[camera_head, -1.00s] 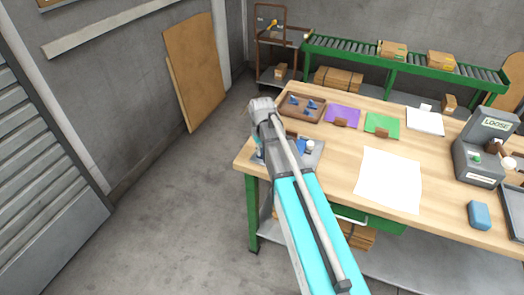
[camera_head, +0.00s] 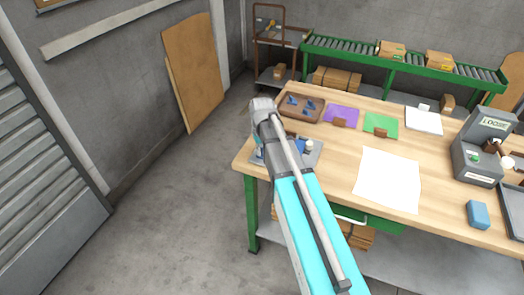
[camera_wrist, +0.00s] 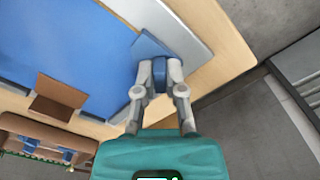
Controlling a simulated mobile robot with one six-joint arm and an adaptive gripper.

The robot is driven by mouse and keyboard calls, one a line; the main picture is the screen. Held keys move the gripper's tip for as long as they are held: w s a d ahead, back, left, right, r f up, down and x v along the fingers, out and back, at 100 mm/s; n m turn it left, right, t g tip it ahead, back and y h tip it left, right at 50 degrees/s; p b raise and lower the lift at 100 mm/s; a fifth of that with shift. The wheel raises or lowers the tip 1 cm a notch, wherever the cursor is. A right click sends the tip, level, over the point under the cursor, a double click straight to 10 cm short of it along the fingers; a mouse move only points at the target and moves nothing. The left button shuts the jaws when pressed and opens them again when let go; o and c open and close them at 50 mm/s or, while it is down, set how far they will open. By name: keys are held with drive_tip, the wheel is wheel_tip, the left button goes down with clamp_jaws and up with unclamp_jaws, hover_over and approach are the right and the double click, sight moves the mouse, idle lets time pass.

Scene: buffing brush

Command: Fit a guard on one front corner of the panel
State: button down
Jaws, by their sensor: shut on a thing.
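A flat blue panel (camera_wrist: 65,45) lies on a grey plate (camera_wrist: 185,25) in the wrist view. The grey plate (camera_head: 312,157) also shows in the head view, mostly behind my arm. My gripper (camera_wrist: 160,75) is shut on a small blue corner guard (camera_wrist: 149,47) at the panel's right-hand corner in the wrist view. The guard is close to the panel edge; I cannot tell whether it is seated on the corner. In the head view my arm hides the fingers. More blue guards lie in a brown tray (camera_head: 303,118) behind the plate.
A brown block (camera_wrist: 57,96) stands at the panel's edge. Purple (camera_head: 342,113) and green (camera_head: 381,124) sheets, a white sheet (camera_head: 388,180), a grey machine (camera_head: 478,160) and a blue block (camera_head: 478,214) are on the bench. Open floor lies left of the bench.

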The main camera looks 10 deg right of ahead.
drive_tip(key=c, duration=0.6)
unclamp_jaws()
drive_tip(key=shift+c, duration=0.2)
drive_tip(key=o, duration=0.5)
drive_tip(key=shift+r, duration=0.1)
drive_tip(key=shift+r+p, duration=3.45)
drive_tip(key=shift+p, duration=0.1)
drive_tip(key=shift+m, duration=0.9)
drive_tip(key=s, duration=1.6)
drive_tip(key=shift+a, duration=0.2)
